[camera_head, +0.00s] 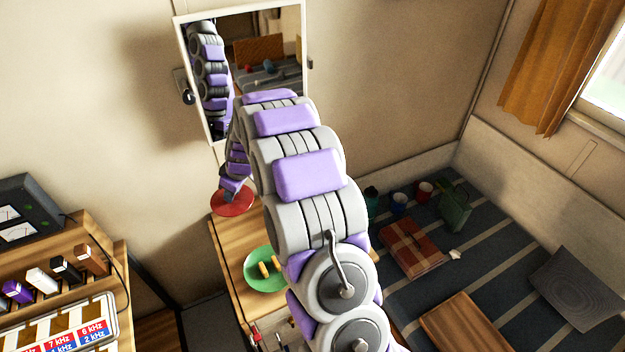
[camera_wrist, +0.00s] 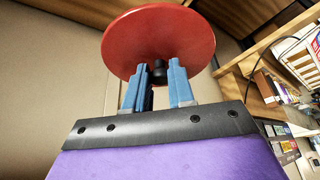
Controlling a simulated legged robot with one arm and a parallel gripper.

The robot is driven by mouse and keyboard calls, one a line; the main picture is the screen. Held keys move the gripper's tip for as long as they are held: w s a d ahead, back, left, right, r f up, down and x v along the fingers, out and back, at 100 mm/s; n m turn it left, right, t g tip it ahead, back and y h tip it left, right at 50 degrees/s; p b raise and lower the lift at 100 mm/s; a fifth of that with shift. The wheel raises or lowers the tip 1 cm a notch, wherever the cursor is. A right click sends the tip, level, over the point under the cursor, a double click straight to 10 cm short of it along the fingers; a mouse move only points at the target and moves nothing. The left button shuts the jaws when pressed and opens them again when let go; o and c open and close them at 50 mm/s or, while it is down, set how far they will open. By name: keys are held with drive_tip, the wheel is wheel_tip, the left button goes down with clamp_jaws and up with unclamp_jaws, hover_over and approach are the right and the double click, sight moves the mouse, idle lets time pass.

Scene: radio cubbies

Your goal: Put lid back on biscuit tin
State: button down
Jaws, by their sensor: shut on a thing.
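The red round lid (camera_head: 232,204) is in my gripper (camera_head: 235,188), over the back left end of the small wooden table in the head view. In the wrist view the blue fingers of my gripper (camera_wrist: 155,85) are shut on the dark knob of the lid (camera_wrist: 160,35). The biscuit tin (camera_head: 262,283) looks like a green round container on the table, with yellowish biscuits showing in it. The lid is apart from the tin, further back and left in the picture. My arm hides the area just right of the tin.
The wooden table (camera_head: 232,255) stands by the wall under a mirror (camera_head: 268,50). Small items lie at its front. A shelf with radio gear (camera_head: 70,245) is at left. A striped bed (camera_head: 480,265) at right holds a plaid box (camera_head: 410,247), mugs and a green bag (camera_head: 455,207).

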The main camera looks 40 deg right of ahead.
drive_tip(key=s+d+f+n+g+y+b, duration=0.1)
drive_tip(key=s+d+f+n, duration=0.2)
drive_tip(key=d, duration=1)
drive_tip(key=s+d+f+n+g+y+b, duration=0.1)
drive_tip(key=d+f+n+b, duration=0.3)
drive_tip(key=d, duration=0.9)
drive_tip(key=shift+m, duration=0.5)
drive_tip(key=shift+s+d+f+p+x, duration=0.1)
drive_tip(key=shift+s+d+p+x, duration=0.1)
drive_tip(key=shift+x, duration=0.95)
drive_tip(key=shift+s+d+f+p+x, duration=0.1)
drive_tip(key=shift+d+p+x, duration=0.1)
drive_tip(key=shift+x, duration=0.9)
drive_tip(key=shift+s+d+f+p+x, duration=0.1)
drive_tip(key=shift+d+p+x, duration=0.1)
drive_tip(key=shift+x, duration=0.95)
drive_tip(key=shift+s, duration=0.1)
drive_tip(key=shift+d+b, duration=0.3)
drive_tip(key=shift+b, duration=0.25)
drive_tip(key=shift+f+b, duration=0.2)
drive_tip(key=shift+b, duration=0.25)
